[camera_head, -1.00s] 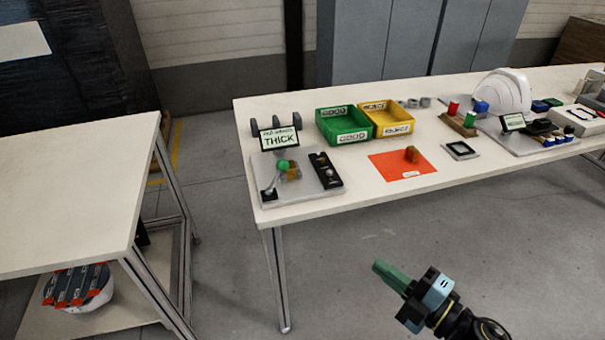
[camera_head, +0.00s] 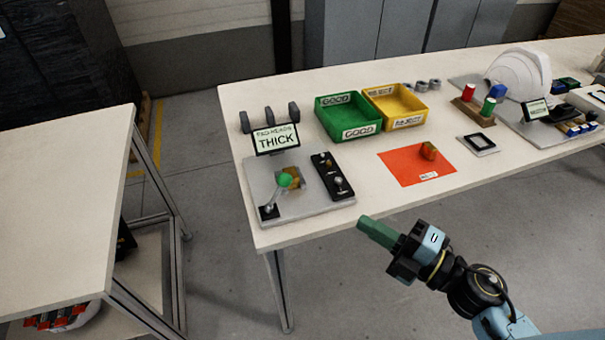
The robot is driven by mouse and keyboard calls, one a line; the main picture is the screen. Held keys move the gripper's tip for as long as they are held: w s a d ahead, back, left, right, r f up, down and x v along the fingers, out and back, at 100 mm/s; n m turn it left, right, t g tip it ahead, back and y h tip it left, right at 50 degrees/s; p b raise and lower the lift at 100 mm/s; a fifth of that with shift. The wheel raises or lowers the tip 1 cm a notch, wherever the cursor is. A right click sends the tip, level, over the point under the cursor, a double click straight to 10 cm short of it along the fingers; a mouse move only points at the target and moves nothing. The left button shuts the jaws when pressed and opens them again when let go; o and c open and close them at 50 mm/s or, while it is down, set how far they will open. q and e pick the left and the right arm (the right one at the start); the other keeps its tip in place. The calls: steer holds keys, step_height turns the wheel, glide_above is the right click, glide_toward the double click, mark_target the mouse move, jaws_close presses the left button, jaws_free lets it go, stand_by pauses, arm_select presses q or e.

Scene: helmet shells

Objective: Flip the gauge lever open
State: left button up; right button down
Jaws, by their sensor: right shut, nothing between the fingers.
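The gauge (camera_head: 302,202) is a grey plate at the front left corner of the long table. Its lever (camera_head: 273,197) has a green ball knob (camera_head: 285,180) and leans up and to the right from a black base. A brownish-orange block (camera_head: 293,177) sits right behind the knob; I cannot tell whether they touch. A sign reading "THICK" (camera_head: 276,139) stands behind the plate. My right gripper (camera_head: 376,231), with green fingers, is shut and empty in front of the table's front edge, to the right of the gauge and apart from it. My left gripper is not in view.
A black strip with knobs (camera_head: 334,177) lies on the plate's right. Green (camera_head: 348,116) and yellow (camera_head: 396,104) bins stand behind. A white helmet shell (camera_head: 522,78) stands at right. A side table (camera_head: 65,200) is left, across a floor gap.

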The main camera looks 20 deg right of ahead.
steer(key=p, duration=0.1)
glide_toward(277, 191)
steer(key=w, duration=0.1)
steer(key=w+r, duration=0.1)
steer(key=w, duration=0.1)
steer(key=w+r, duration=0.1)
steer(key=shift+w+a+r, duration=0.15)
steer(key=shift+w+a, duration=0.15)
steer(key=shift+a, duration=0.1)
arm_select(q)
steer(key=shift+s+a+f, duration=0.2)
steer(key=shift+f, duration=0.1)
